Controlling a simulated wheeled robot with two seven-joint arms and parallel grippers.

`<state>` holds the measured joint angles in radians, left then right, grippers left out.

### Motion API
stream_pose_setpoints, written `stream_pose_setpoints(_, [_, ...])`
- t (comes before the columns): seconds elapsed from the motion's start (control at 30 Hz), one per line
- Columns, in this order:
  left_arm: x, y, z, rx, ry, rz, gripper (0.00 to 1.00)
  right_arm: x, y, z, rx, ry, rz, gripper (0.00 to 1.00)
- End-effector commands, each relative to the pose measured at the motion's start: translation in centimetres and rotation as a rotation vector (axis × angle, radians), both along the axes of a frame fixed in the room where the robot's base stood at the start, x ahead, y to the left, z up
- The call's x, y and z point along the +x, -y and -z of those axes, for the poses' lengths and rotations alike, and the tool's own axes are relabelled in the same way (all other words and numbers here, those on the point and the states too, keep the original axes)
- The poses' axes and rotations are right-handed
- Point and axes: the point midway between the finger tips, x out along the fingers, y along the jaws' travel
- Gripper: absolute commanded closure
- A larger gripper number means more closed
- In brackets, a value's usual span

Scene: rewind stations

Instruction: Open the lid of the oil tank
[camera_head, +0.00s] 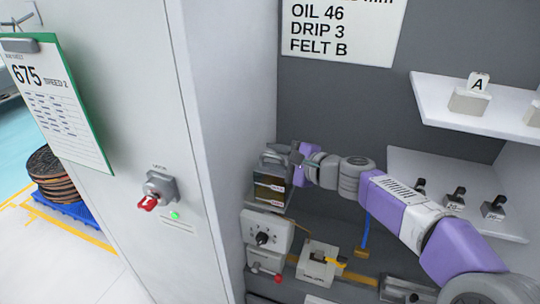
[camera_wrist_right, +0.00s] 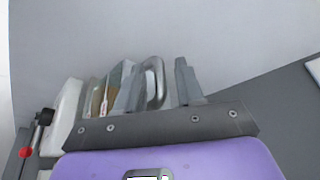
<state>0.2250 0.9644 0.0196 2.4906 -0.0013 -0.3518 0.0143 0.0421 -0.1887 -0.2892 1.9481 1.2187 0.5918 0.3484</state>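The oil tank (camera_head: 268,190) is a small box with a dark amber front, on a shelf against the cabinet's left inner wall. A grey lid with a loop handle (camera_head: 270,158) is on its top; it looks shut. My right gripper (camera_head: 294,156) is at the tank's upper right side, beside the lid. In the right wrist view, my right gripper's fingers (camera_wrist_right: 159,85) are apart, with the grey handle (camera_wrist_right: 155,78) between them and a gap to the right finger. The tank (camera_wrist_right: 103,92) is partly hidden behind the left finger. My left gripper is not in view.
Below the tank are a white box with a black knob (camera_head: 262,238) and a white block (camera_head: 318,264). White shelves (camera_head: 470,108) with small items are at right. The cabinet wall (camera_head: 235,120) stands close left of the tank. A red-handled switch (camera_head: 150,201) is on the cabinet's outside.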

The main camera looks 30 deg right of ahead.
Motion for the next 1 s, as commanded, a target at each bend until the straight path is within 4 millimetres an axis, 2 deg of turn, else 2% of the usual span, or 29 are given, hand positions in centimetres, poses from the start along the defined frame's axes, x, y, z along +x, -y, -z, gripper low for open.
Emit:
stream_pose_setpoints(0.13, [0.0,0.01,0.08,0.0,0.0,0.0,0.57,1.1,-0.45,0.29,-0.001,0.0,-0.001,0.63])
stream_pose_setpoints(0.43, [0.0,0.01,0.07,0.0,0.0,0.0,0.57,1.31,-0.52,0.3,-0.001,0.0,0.001,0.63])
stream_pose_setpoints(0.67, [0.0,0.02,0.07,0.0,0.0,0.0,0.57,1.29,-0.51,0.3,-0.001,0.0,0.001,0.98])
stream_pose_setpoints(1.0, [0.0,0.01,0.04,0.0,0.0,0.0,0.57,1.29,-0.49,0.29,0.0,0.0,0.001,1.0])
